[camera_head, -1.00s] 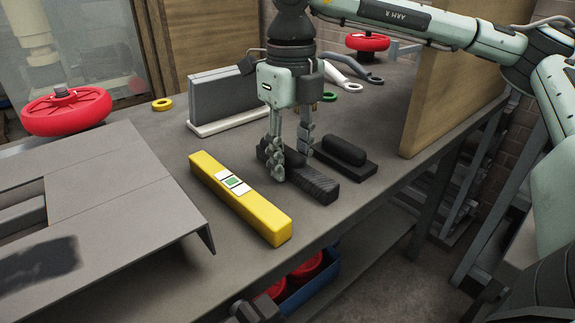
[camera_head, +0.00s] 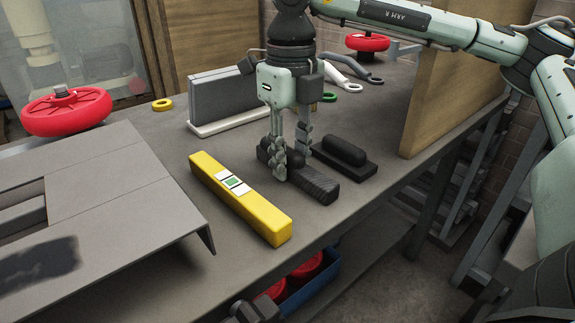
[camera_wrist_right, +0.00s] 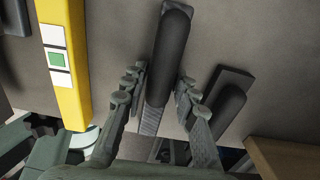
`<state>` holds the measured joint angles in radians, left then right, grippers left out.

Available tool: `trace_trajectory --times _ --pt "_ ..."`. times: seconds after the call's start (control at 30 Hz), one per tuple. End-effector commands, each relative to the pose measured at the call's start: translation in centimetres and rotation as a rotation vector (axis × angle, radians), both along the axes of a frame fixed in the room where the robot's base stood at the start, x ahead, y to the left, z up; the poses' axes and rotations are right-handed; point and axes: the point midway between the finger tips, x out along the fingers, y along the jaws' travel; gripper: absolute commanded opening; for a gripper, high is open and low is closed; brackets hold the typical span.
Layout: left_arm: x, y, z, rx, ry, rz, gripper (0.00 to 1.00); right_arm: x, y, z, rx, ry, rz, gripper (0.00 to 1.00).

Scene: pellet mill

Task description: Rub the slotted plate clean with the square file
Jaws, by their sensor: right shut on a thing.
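The square file (camera_head: 318,188) is a dark, ribbed bar with a smooth black handle. It lies on the bench, pointing toward the front edge. My right gripper (camera_head: 290,160) points down over it and is shut on its handle, one finger on each side. In the right wrist view the file handle (camera_wrist_right: 170,60) runs between the fingertips (camera_wrist_right: 158,88). The slotted plate (camera_head: 110,200) is a grey sheet at the left, with a long slot and a dark smudge (camera_head: 40,262) near its front.
A yellow bar (camera_head: 240,200) lies between plate and file. A black block with a rounded grip (camera_head: 345,158) sits right of the file. A grey upright block (camera_head: 222,97) on a white base stands behind. A wooden board (camera_head: 455,80) stands at the right.

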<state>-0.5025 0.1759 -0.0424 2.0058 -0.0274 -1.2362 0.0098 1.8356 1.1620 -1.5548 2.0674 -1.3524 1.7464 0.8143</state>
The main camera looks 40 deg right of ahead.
Motion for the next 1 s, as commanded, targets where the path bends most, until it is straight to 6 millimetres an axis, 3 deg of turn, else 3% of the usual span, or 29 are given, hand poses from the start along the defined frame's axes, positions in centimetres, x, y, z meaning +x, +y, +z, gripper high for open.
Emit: trace_trajectory --times 0.23,1.0 --pt "0.0 0.1 0.1 0.001 0.002 0.0 0.4 0.0 0.0 0.4 0.0 -0.002 0.0 0.0" --pt "0.0 0.0 2.4 0.0 0.0 0.0 0.4 0.0 0.0 4.2 0.0 -0.001 0.0 0.0"
